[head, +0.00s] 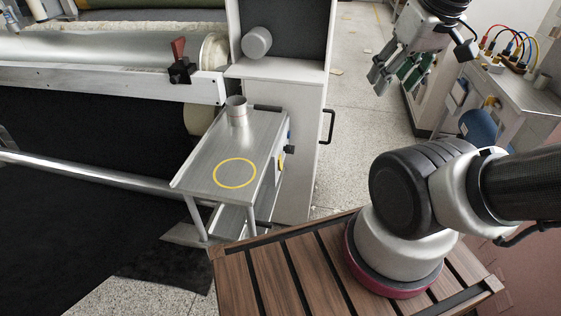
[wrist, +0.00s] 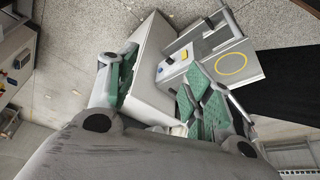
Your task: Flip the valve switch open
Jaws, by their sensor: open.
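A red lever on a black block, seemingly the valve switch (head: 179,50), sits at the right end of the white machine rail (head: 110,83). The red part stands roughly upright, leaning slightly. My gripper (head: 393,82) is open and empty, raised in the upper right of the head view, well to the right of the lever and apart from it. In the wrist view its green-padded fingers (wrist: 163,92) are spread, with nothing held between them. I cannot make out the lever in the wrist view.
A metal cart (head: 205,165) with a yellow ring and a metal cup (head: 236,111) stands below the lever. A white cabinet (head: 288,125) with a black handle is beside it. A bench with coloured cables (head: 510,50) is at right. Speckled floor (head: 362,140) lies between.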

